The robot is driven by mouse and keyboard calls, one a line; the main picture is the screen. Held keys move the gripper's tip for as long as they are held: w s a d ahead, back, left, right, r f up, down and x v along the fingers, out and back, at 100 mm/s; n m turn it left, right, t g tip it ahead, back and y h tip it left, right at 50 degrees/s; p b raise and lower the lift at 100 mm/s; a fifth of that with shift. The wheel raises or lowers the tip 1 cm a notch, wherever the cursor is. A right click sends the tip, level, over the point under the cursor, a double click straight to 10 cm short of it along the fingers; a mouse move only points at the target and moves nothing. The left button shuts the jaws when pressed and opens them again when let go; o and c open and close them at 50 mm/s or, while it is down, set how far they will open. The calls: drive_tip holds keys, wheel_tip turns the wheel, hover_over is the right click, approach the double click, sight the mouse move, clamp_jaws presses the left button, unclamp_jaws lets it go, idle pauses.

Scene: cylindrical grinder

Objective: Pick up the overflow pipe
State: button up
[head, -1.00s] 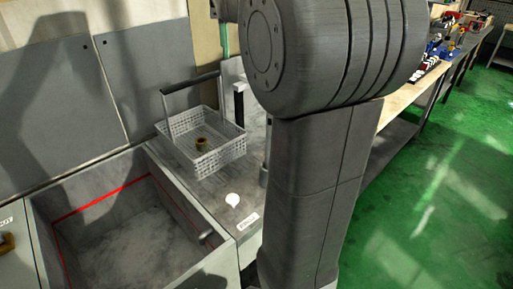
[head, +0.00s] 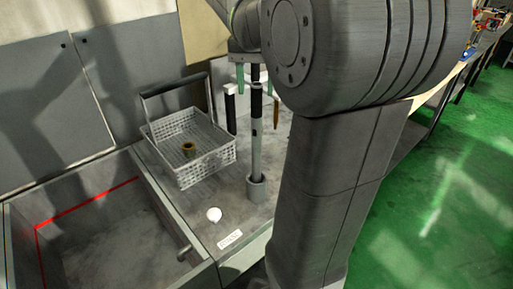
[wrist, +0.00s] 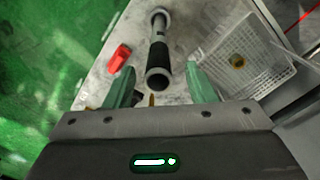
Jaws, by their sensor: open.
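The overflow pipe (head: 256,150) stands upright on the grey counter, with a grey lower part, a wider foot and a black upper part. In the wrist view the pipe (wrist: 158,52) is seen nearly end-on, its black end closest to me. My gripper (wrist: 160,70) is open, its two green fingers on either side of the pipe's black end, with gaps on both sides. In the head view my gripper (head: 254,82) is above the counter at the pipe's top, partly hidden by my arm. I cannot tell how far down the fingers reach.
A white wire basket (head: 190,165) with a dark handle and a brass-coloured part (head: 189,149) stands left of the pipe. A sink-like basin (head: 110,235) lies front left. A white round piece (head: 214,214) lies on the counter. A red object (wrist: 119,57) is near the pipe.

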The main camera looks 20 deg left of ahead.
drive_tip(key=shift+f, duration=1.55)
drive_tip(key=shift+c, duration=0.4)
drive_tip(key=shift+w, duration=0.1)
clamp_jaws()
drive_tip(key=shift+r, duration=0.15)
